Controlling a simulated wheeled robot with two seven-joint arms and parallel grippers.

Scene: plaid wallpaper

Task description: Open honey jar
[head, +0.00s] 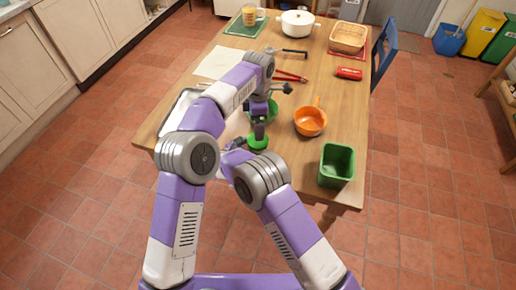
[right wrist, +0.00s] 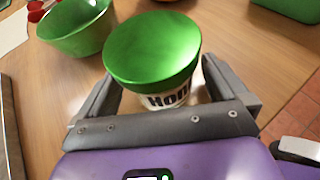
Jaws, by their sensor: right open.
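The honey jar (right wrist: 168,98) has a wide green lid (right wrist: 152,47) and a white label with dark letters, partly hidden by the gripper. It stands upright on the wooden table near its front edge, and its lid (head: 257,142) shows in the head view. My right gripper (right wrist: 160,76) is open, with one finger on each side of the jar, below the lid. In the head view the right gripper (head: 243,145) is partly hidden beside the jar. My left gripper (head: 259,131) hangs beyond or above the lid; its jaws are too small to read.
A green bowl (right wrist: 76,27) stands just behind the jar. An orange pan (head: 310,122) and a green bin (head: 336,166) stand to the right. A metal tray (head: 178,108) is at the left. Red tongs (head: 290,76) and a red can (head: 349,73) lie farther back.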

